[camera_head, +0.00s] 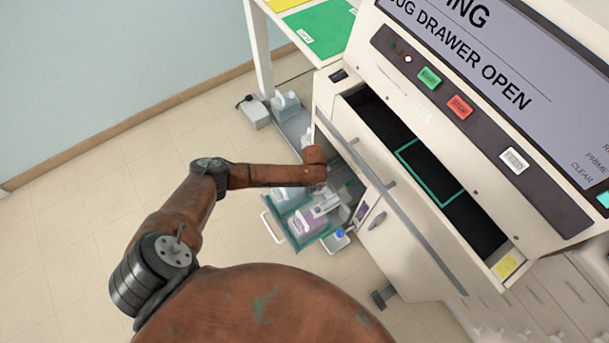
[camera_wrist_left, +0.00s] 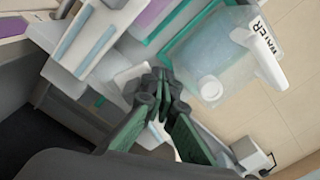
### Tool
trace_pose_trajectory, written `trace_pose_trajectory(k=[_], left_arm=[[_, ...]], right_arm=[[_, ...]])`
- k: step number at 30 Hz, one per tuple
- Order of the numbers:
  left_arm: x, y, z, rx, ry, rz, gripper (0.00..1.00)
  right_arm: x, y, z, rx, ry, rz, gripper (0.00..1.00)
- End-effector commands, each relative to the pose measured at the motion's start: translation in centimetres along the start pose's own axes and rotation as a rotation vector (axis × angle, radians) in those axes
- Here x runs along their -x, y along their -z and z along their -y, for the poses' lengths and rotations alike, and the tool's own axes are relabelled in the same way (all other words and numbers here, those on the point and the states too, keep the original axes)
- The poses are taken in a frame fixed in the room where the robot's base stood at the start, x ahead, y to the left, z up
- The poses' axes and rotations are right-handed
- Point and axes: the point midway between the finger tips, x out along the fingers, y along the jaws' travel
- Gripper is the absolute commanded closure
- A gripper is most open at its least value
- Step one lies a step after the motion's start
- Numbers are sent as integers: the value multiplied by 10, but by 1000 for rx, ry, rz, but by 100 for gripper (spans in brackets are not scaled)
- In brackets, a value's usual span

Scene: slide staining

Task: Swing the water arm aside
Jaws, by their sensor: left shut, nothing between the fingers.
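A white bar marked WATER (camera_wrist_left: 266,58) lies over a clear jug (camera_wrist_left: 212,62) in the left wrist view. The jug has a round white cap and sits in a teal-edged tray. In the head view the clear jug (camera_head: 283,197) is beside a jug with purple liquid (camera_head: 308,222) in the pulled-out lower drawer. My left gripper (camera_wrist_left: 163,84) is shut and empty, left of and apart from the WATER bar in the wrist view. In the head view my wrist covers much of this spot. My right gripper is out of view.
The teal-edged drawer (camera_head: 272,229) stands out from the machine's front. The open cabinet door (camera_head: 372,226) and upper drawer (camera_head: 483,262) are to its right. Another jug (camera_head: 285,104) and a white box (camera_head: 255,112) are behind. The floor at left is clear.

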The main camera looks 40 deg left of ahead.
Motion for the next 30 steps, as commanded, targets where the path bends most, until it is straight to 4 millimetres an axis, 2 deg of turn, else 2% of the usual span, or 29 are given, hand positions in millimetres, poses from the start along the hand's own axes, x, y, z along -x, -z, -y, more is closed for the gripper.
trace_pose_trajectory(k=[1, 13, 30], left_arm=[[-9, -9, -4, -2, -2, 18, 100], [-9, -5, -18, -3, -3, 18, 100], [-9, -4, -19, -2, -3, 18, 100]], right_arm=[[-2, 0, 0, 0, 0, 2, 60], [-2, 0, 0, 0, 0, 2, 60], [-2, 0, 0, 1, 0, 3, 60]])
